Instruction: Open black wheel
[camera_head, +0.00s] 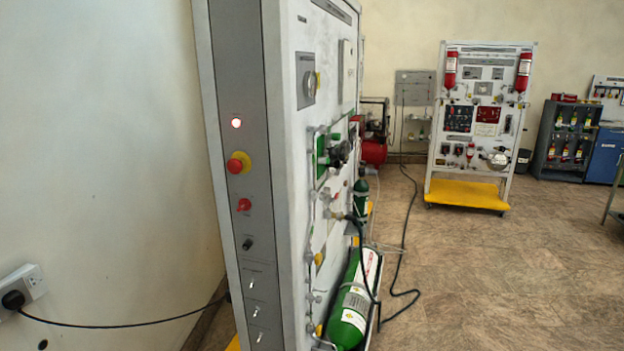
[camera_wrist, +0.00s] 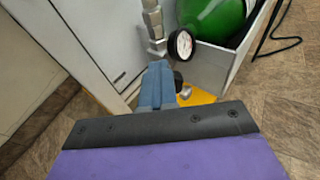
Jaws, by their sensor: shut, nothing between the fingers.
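In the wrist view, my gripper (camera_wrist: 158,70) has its blue fingers together and empty. A small dark round knob (camera_wrist: 178,79), perhaps the black wheel, shows just right of the fingers; whether they touch it I cannot tell. Part of it seems hidden behind the fingers. A round white-faced gauge (camera_wrist: 181,44) on a metal fitting (camera_wrist: 153,22) is above the fingertips. In the head view, a dark knob-like part (camera_head: 341,153) is on the side of the trainer panel (camera_head: 305,200). My gripper does not show in that view.
A green cylinder (camera_head: 352,305) stands in a holder at the panel's lower right; a green cylinder (camera_wrist: 215,18) also shows in the wrist view. A black hose (camera_head: 402,245) lies on the floor. A second trainer (camera_head: 480,120) stands farther back. The floor between is mostly clear.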

